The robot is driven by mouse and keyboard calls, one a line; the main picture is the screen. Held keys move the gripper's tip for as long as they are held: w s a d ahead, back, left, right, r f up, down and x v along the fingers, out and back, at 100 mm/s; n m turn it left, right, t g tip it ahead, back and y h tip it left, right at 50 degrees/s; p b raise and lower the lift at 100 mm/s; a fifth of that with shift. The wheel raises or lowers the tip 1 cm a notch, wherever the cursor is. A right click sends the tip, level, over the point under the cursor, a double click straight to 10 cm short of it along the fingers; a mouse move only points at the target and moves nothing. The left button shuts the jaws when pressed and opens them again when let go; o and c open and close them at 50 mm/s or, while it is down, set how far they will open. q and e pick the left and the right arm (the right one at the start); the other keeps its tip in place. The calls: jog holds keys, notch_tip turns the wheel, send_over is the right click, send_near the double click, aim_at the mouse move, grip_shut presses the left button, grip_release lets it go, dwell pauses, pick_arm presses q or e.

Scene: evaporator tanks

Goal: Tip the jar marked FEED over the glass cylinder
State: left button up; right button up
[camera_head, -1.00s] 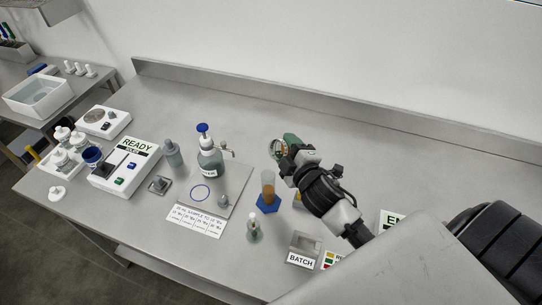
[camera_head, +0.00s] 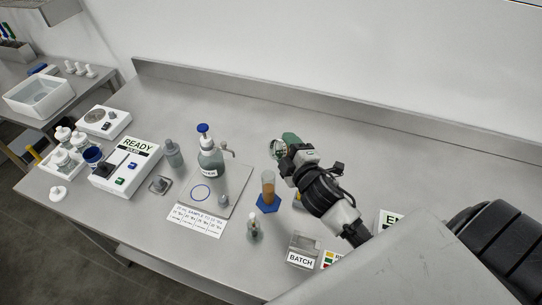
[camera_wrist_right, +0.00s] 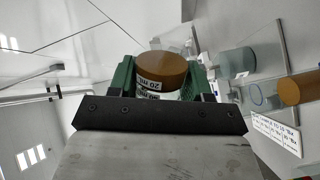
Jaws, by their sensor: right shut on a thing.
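My right gripper (camera_head: 284,146) is in the head view, above the bench behind and slightly right of the glass cylinder. Its green fingers are shut on a jar, mostly hidden there. In the right wrist view, the jar (camera_wrist_right: 162,68) sits between the fingers, with a brown round end and a white label reading about 20 ml. The word FEED cannot be read. The glass cylinder (camera_head: 268,188) stands upright on a blue hexagonal foot and holds brown liquid. No stream between jar and cylinder can be made out. My left gripper is not in view.
A blue-capped bottle (camera_head: 210,155) stands on a grey plate left of the cylinder. A small bottle (camera_head: 253,229) stands in front, and a BATCH block (camera_head: 302,252) at front right. The READY box (camera_head: 125,168) is further left. The bench behind is clear.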

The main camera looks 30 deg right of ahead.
jog(key=shift+a+r+n+p, duration=0.1)
jog(key=shift+r+n+p, duration=0.35)
jog(key=shift+n, duration=0.55)
dwell(1.8)
jog(key=shift+a+r+n+t, duration=0.15)
jog(key=shift+r+n, duration=0.1)
jog(key=shift+n, duration=0.35)
jog(key=shift+a+r+n+t, duration=0.1)
jog(key=shift+r+n+t, duration=0.1)
jog(key=shift+n, duration=0.4)
dwell(1.8)
jog(key=shift+p, duration=0.3)
dwell(0.7)
